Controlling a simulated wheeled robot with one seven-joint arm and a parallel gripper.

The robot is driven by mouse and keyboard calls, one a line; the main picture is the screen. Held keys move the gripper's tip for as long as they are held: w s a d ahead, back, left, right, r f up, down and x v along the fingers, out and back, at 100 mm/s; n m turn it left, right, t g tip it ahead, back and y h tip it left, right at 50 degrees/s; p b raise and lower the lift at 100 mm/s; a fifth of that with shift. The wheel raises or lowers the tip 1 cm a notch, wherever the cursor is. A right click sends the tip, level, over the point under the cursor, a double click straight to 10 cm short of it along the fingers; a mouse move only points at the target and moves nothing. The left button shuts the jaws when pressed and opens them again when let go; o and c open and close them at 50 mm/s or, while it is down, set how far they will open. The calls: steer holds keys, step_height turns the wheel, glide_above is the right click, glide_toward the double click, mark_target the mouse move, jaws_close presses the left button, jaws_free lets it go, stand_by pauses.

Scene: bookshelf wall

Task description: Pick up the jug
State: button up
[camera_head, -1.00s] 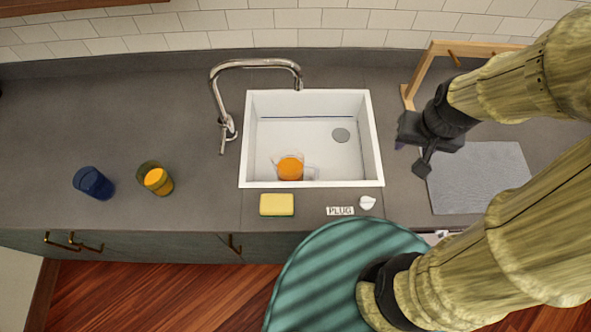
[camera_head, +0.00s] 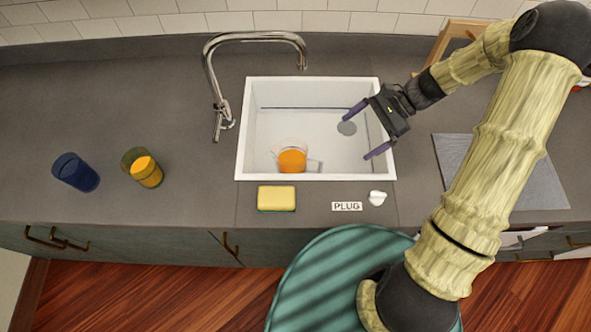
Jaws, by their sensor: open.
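The jug (camera_head: 292,158) is clear with orange liquid in it. It stands in the white sink (camera_head: 242,140), near the front wall and left of the sink's middle. Its handle seems to be on its right side. My gripper (camera_head: 362,131) is open and empty over the right part of the sink, with its two purple fingers pointing left. It is right of the jug and apart from it.
A chrome tap (camera_head: 212,85) stands at the sink's left. A yellow sponge (camera_head: 277,197), a PLUG label (camera_head: 347,206) and a white plug (camera_head: 378,198) lie in front. A blue cup (camera_head: 76,172) and an amber glass (camera_head: 142,167) stand left. A grey mat (camera_head: 535,185) lies right.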

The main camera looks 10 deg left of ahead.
steer(key=w+a+f+m+y, duration=0.1)
steer(key=y, duration=0.1)
steer(key=w+a+f+m+y+b, duration=0.1)
steer(key=w+f, duration=0.1)
steer(key=shift+f+m+g+y, duration=0.1)
steer(key=shift+m+g+y, duration=0.2)
steer(key=shift+g+y, duration=0.1)
steer(key=shift+a, duration=0.1)
steer(key=p, duration=0.3)
glide_toward(299, 165)
steer(key=w+a+f, duration=0.1)
steer(key=w+a, duration=0.1)
steer(key=a, duration=0.3)
steer(key=shift+s+a+f, duration=0.2)
steer(key=shift+a+f, duration=0.05)
steer(key=shift+a, duration=0.15)
steer(key=shift+w+p+x, duration=0.2)
steer(key=shift+p+x, duration=0.65)
steer(key=shift+x, duration=1.75)
